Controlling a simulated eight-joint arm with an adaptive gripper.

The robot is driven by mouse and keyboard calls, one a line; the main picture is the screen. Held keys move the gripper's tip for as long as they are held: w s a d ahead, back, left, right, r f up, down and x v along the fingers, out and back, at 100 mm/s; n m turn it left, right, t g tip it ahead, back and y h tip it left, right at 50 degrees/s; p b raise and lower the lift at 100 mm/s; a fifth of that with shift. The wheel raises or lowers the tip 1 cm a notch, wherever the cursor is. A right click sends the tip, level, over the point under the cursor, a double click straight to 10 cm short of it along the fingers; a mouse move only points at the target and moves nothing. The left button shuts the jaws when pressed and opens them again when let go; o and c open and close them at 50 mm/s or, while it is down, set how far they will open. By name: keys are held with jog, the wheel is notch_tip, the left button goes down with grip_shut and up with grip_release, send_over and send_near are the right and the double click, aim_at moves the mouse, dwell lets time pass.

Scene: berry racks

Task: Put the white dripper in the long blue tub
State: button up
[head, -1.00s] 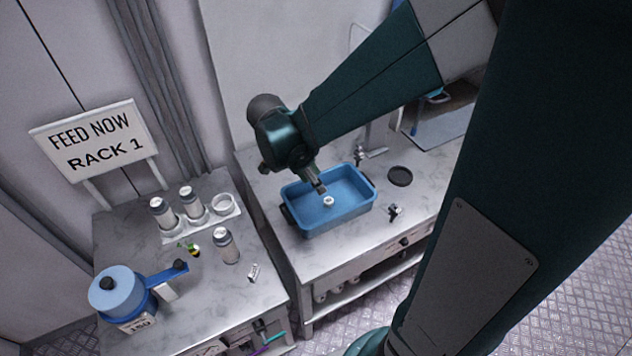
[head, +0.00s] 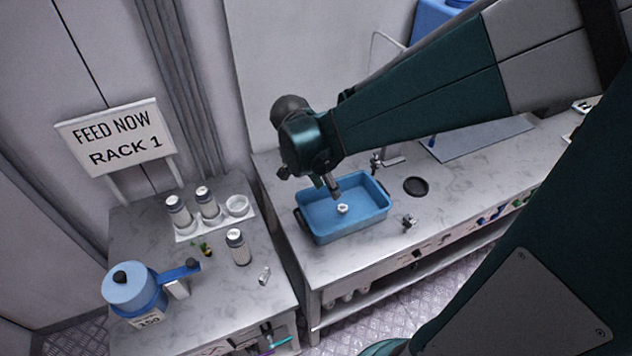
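The long blue tub (head: 374,212) stands on the marble counter, open at the top. A small white piece (head: 342,208), which looks like the white dripper, is inside the tub near its middle. My gripper (head: 335,191) points down over the tub, just above and left of the white piece in the picture. A small gap seems to show between the fingertips and the piece. The fingers are too small to tell whether they are open or shut.
A dark round lid (head: 416,186) and a small metal fitting (head: 408,222) lie right of the tub. A tap (head: 378,161) stands behind it. The left counter holds a blue jug (head: 135,290), a bottle (head: 237,246), a white holder (head: 213,228) and a small white item (head: 264,275).

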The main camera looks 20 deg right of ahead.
jog(key=s+a+r+n+t+y, duration=0.4)
jog(key=s+a+r+n+t, duration=0.2)
jog(key=r+n, duration=0.7)
jog(key=shift+s+a+n+t, duration=0.3)
jog(key=shift+s+a+n, duration=0.7)
jog(key=shift+s+n, duration=0.95)
jog(key=shift+s+m, duration=0.35)
jog(key=shift+o, duration=0.2)
